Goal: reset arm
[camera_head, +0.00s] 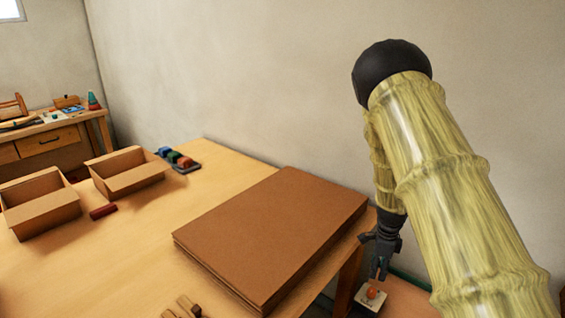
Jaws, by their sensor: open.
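My arm comes up from the lower right, bends at a black elbow, and reaches down behind its own yellow-green link. My gripper (380,266) hangs at the end, dark and pointing down, past the right edge of the table. It is open, and I see nothing between its fingers. The gripper looks just above this ball; I cannot tell the exact gap.
A brown stacked board (275,232) lies on the wooden table (130,275) left of my arm. A wall stands behind.

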